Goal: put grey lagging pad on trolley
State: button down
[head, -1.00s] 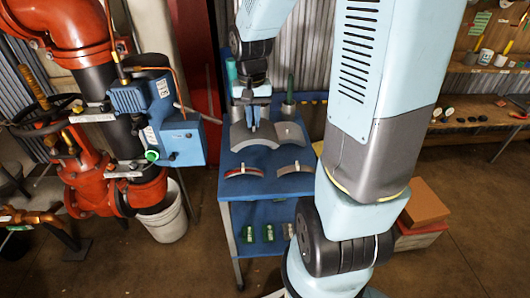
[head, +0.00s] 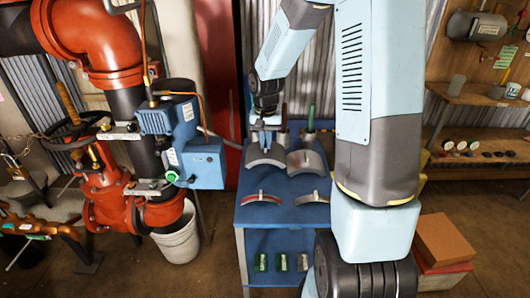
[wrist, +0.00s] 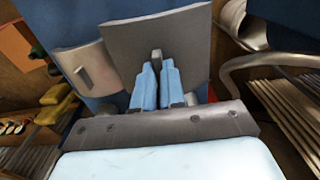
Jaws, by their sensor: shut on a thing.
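My gripper (head: 266,128) is shut on a small raised grip on top of a curved grey lagging pad (head: 264,157). The held pad also shows in the wrist view (wrist: 190,40), between and beyond the fingers (wrist: 156,60). It is over the back left of the blue trolley (head: 284,215) and looks slightly raised, though its underside is hidden. A second curved grey pad (head: 306,163) lies on the trolley just right of it, and it shows in the wrist view (wrist: 88,68) too.
Two thin curved pieces, one with a red stripe (head: 262,197) and one with a brown stripe (head: 312,198), lie nearer the trolley's front. Green items (head: 280,262) sit on its lower shelf. Red pipework with a blue box (head: 195,160) stands left, above a white bucket (head: 178,240).

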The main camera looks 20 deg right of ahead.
jog(key=shift+w+d+f, duration=0.15)
jog(key=shift+w+f, duration=0.55)
jog(key=shift+f, duration=0.2)
jog(key=shift+w+d+f, duration=0.1)
jog(key=shift+w+f, duration=0.6)
jog(key=shift+f, duration=1.65)
jog(key=c, duration=1.2)
grip_release()
